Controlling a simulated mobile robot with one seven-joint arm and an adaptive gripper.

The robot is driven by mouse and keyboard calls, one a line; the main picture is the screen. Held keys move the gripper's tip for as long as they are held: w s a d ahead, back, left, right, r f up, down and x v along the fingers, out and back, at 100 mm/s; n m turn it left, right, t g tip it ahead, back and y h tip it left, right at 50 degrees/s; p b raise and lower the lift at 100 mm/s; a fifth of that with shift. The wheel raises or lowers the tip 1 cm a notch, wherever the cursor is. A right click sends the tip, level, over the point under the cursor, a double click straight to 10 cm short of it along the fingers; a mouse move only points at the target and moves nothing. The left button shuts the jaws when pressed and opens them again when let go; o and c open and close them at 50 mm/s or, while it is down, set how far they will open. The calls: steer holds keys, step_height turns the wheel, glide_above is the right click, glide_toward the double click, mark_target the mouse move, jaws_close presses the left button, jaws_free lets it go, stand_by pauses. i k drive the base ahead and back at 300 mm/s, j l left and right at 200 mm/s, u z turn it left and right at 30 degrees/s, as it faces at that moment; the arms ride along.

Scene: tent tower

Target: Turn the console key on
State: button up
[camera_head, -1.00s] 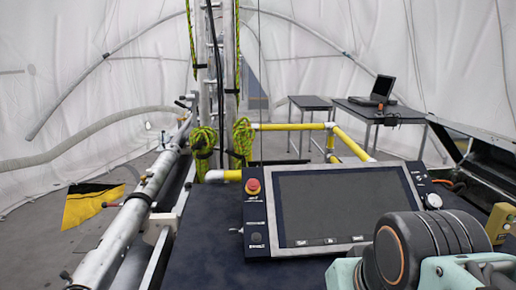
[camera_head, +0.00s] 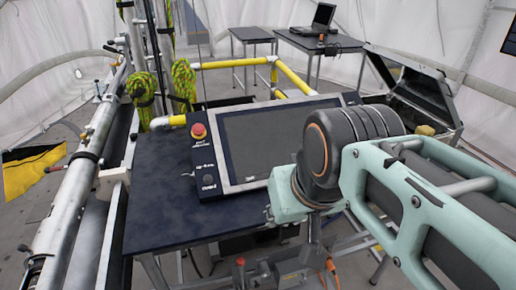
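The console (camera_head: 212,190) stands on a dark table. It has a large dark screen (camera_head: 265,145) and a red emergency button (camera_head: 198,131) on its left panel. Below that button are a small round dark control (camera_head: 208,181) and small labels. A tiny light part (camera_head: 186,174) sticks out at the console's left edge; I cannot tell whether it is the key. My mint-green arm and its black joint cover the console's lower right. My gripper's fingers do not show in this view.
The dark table top (camera_head: 160,215) is bare left of the console. A silver tube rail (camera_head: 85,175) runs along the left. Yellow railing (camera_head: 292,76) stands behind. An open case (camera_head: 412,85) is at the right. A laptop (camera_head: 320,20) sits on a back table.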

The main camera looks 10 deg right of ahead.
mark_target(186, 176)
steer(key=i+j+u, duration=0.1)
steer(key=j+u, duration=0.3)
steer(key=i+j+u, duration=0.15)
steer(key=u, duration=0.3)
steer(key=k+l+u, duration=0.1)
steer(key=k+u, duration=0.15)
steer(key=i+j+z, duration=0.1)
steer(key=i+j, duration=0.2)
steer(key=i, duration=0.05)
